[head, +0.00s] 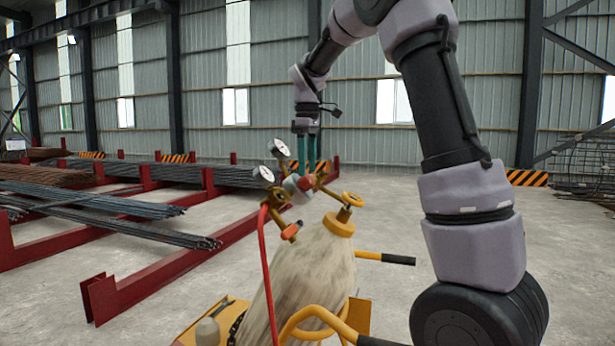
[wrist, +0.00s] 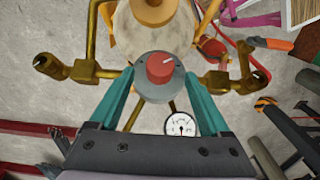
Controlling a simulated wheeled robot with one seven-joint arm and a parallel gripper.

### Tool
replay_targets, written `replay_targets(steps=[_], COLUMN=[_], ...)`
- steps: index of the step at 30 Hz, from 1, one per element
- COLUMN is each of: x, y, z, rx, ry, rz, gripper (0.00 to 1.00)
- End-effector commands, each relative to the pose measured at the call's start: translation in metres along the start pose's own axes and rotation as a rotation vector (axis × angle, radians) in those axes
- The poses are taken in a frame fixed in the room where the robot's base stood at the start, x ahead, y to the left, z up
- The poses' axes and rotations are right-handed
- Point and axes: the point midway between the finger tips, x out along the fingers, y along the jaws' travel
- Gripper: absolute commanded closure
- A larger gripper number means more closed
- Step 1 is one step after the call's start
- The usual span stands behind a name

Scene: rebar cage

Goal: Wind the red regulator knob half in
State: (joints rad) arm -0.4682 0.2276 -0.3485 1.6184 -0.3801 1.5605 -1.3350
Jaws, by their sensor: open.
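The red regulator knob (wrist: 160,70) shows in the wrist view, round, with a white mark towards its upper right. It sits on a grey round regulator body (wrist: 145,88). In the head view the knob (head: 304,183) is a small patch beneath my fingers. My gripper (head: 307,167) points down over the regulator. In the wrist view its teal fingers (wrist: 160,80) stand apart on either side of the grey body, with the knob between their tips. No finger visibly touches the knob. Whether they touch the grey body I cannot tell.
A pale gas cylinder (head: 315,265) carries brass fittings and a yellow valve wheel (head: 352,199). Two dial gauges (head: 279,148) (head: 263,175) stand close to my gripper. A red hose (head: 266,270) hangs left. Rebar racks (head: 140,268) lie left; the floor at right is mostly clear.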

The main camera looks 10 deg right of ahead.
Motion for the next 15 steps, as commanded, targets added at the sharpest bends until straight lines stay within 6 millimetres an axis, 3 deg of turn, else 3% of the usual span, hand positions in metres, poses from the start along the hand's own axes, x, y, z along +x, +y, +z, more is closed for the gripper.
replay_targets(steps=[6,15], x=[0.026,0.032], y=[0.000,0.000], z=[0.000,0.000], rx=[0.001,0.001], ry=[-0.001,0.000], rz=[-0.001,0.000], gripper=[0.20,0.20])
